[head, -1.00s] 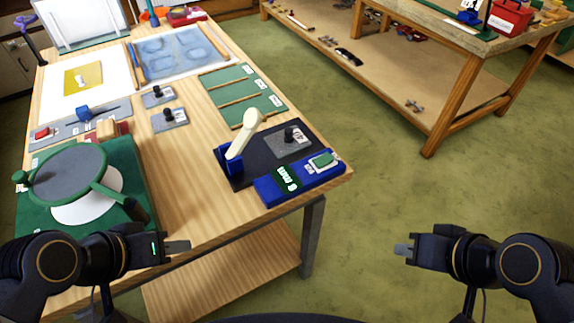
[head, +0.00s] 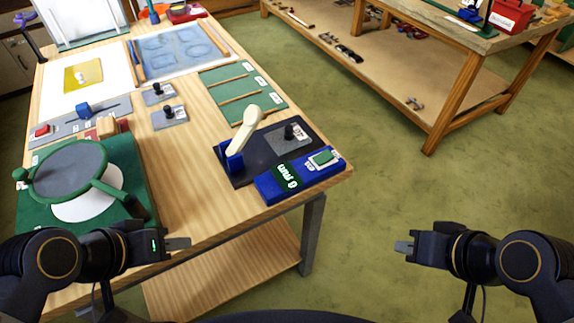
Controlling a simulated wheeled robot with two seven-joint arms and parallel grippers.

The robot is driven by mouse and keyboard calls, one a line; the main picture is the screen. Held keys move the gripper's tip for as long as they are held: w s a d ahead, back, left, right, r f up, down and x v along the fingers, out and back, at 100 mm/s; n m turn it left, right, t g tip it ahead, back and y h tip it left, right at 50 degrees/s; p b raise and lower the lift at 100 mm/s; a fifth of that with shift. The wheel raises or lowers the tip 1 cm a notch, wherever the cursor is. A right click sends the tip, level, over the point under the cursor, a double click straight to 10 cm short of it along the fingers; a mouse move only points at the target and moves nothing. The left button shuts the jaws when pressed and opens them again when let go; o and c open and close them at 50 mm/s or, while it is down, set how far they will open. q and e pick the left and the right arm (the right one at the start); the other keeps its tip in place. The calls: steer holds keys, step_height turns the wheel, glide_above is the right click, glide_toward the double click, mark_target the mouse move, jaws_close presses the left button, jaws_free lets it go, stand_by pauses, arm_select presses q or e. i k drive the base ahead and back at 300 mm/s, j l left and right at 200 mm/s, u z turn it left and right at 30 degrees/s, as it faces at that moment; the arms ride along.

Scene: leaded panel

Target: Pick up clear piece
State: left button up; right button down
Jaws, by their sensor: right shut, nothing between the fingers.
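No piece is marked as clear, so I cannot tell for sure which one it is. Two small grey plates with black knobs, an upper one (head: 151,99) and a lower one (head: 163,119), lie mid-table. A third grey knobbed plate (head: 298,146) lies on the dark base of the blue device at the right corner. My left gripper (head: 184,243) is over the table's front edge, well apart from these plates. It is seen side-on, so its finger gap is hidden. My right gripper (head: 401,247) is shut and empty over the floor, right of the table.
A green stand with a round grey plate (head: 70,168) is at the table's left front. The blue device has a cream lever (head: 246,127). A green board (head: 232,111) with wooden strips and a bluish sheet (head: 157,64) lie behind. Another bench (head: 455,92) stands right across open floor.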

mark_target(285, 139)
steer(key=i+j+u, duration=0.1)
steer(key=j+u, duration=0.3)
steer(key=i+j+u, duration=0.15)
steer(key=j+u, duration=0.3)
steer(key=l, duration=0.1)
